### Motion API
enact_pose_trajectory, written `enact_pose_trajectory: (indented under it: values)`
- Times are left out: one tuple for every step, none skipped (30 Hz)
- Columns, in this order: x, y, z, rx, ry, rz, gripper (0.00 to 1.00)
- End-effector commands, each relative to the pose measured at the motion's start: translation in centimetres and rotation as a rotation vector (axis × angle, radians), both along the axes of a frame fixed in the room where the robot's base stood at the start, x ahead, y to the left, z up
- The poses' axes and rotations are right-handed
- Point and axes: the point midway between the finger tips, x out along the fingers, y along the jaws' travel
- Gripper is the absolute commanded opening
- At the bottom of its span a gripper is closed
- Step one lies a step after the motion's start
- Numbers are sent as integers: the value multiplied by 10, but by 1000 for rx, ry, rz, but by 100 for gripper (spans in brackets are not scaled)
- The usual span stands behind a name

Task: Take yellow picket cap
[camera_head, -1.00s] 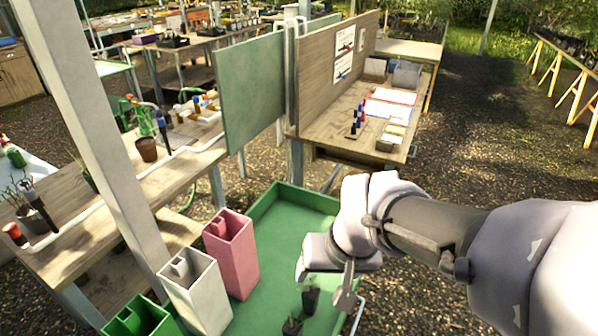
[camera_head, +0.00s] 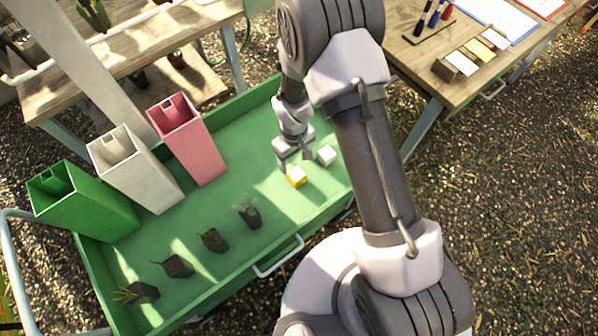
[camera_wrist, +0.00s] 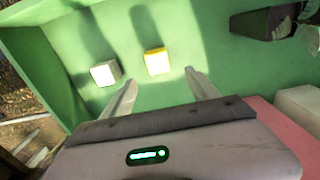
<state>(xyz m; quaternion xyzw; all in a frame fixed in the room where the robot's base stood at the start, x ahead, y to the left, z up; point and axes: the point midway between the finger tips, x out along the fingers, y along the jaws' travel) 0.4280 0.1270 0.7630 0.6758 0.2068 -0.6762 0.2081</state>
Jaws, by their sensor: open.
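The yellow picket cap (camera_head: 297,176) is a small yellow block on the green floor of the cart tray (camera_head: 210,262). In the wrist view the yellow cap (camera_wrist: 157,61) lies ahead of my fingertips, in line with the gap between them. A white cap (camera_head: 326,155) sits close by on the tray; in the wrist view it (camera_wrist: 105,72) is left of the yellow one, ahead of my left finger. My gripper (camera_head: 293,164) is open and empty, just beside the yellow cap in the head view. Its fingers (camera_wrist: 158,88) are spread and apart from both caps.
Pink (camera_head: 188,140), white (camera_head: 135,168) and green (camera_head: 84,203) tall square containers stand along the tray's far left side. Several small potted plants (camera_head: 249,213) line the near side. A workbench (camera_head: 425,60) stands at the upper right. Raised walls edge the tray.

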Motion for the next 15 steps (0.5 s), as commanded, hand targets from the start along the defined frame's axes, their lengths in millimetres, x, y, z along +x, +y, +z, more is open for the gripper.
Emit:
enact_pose_trajectory:
  values:
    - [-1,-1,-21,0,2,0,69]
    - [-1,-1,-29,0,2,0,69]
    - [0,-1,-38,0,2,0,69]
    - [0,-1,-44,-1,1,0,69]
    - [0,-1,-49,0,0,0,69]
    - [0,-1,-55,-1,1,0,69]
    - [0,-1,-57,-1,1,0,69]
    - [0,-1,-59,0,0,0,69]
    - [0,-1,-61,0,0,-1,69]
    - [1,-1,-64,1,-1,-1,69]
    - [1,-1,-67,1,-1,-1,69]
    - [1,-1,-73,1,-1,-1,69]
    - [1,-2,-79,0,0,-1,69]
    - [1,-2,-85,0,0,-1,69]
    - [1,-3,-95,0,0,-1,69]
